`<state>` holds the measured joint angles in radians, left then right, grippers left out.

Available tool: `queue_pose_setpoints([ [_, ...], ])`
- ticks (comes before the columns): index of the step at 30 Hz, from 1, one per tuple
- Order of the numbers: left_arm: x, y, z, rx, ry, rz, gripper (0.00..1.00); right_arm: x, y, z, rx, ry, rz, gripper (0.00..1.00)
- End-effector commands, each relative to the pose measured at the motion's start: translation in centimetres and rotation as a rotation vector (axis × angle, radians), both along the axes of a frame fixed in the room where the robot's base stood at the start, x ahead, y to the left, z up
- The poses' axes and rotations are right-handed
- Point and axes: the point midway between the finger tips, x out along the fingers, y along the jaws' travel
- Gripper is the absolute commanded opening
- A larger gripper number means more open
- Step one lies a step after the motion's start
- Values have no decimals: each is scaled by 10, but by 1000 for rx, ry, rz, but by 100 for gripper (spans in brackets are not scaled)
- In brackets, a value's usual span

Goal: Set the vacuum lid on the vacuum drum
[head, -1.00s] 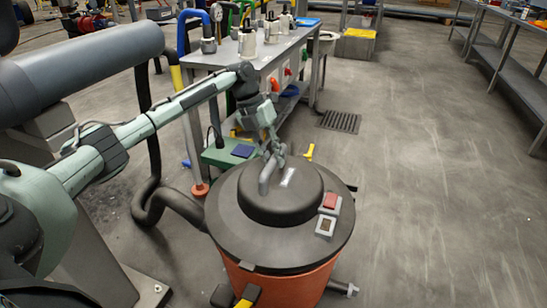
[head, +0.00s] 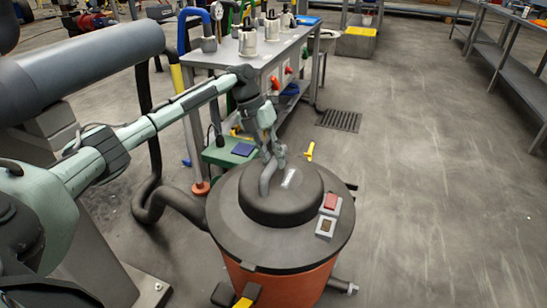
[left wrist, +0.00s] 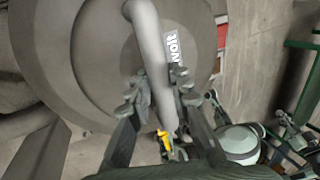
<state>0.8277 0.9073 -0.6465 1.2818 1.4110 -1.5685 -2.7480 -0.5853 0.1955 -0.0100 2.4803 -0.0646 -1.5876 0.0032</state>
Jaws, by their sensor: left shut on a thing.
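The vacuum lid (head: 250,232) is dark grey, with a raised dome (head: 300,200) and a red switch. In the head view it sits level on top of the orange vacuum drum (head: 290,286), with no clear gap around the visible rim. My left gripper (head: 272,158) is shut on the lid's bent grey handle (head: 264,183). In the left wrist view the left gripper's fingers (left wrist: 162,95) lie on both sides of the handle (left wrist: 150,40), over the lid (left wrist: 75,60). The far side of the rim is partly hidden. My right gripper is not in view.
A dark hose (head: 150,200) curves along the floor to the drum's left. A steel workbench (head: 225,60) with metal vessels stands behind, with a green box (head: 222,152) near its foot. A floor drain (head: 340,120) lies behind right. The floor on the right is clear.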

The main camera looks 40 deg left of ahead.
Motion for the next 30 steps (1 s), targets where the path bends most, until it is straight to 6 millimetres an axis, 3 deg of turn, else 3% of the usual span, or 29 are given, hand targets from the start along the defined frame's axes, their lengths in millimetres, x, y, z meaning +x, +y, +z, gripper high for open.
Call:
queue_pose_setpoints([
  [28,2,0,-18,-4,-8,1,0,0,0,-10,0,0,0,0],
  [29,2,0,-18,-4,-8,1,22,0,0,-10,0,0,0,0],
  [30,2,0,-18,-4,-8,1,27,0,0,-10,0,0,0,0],
])
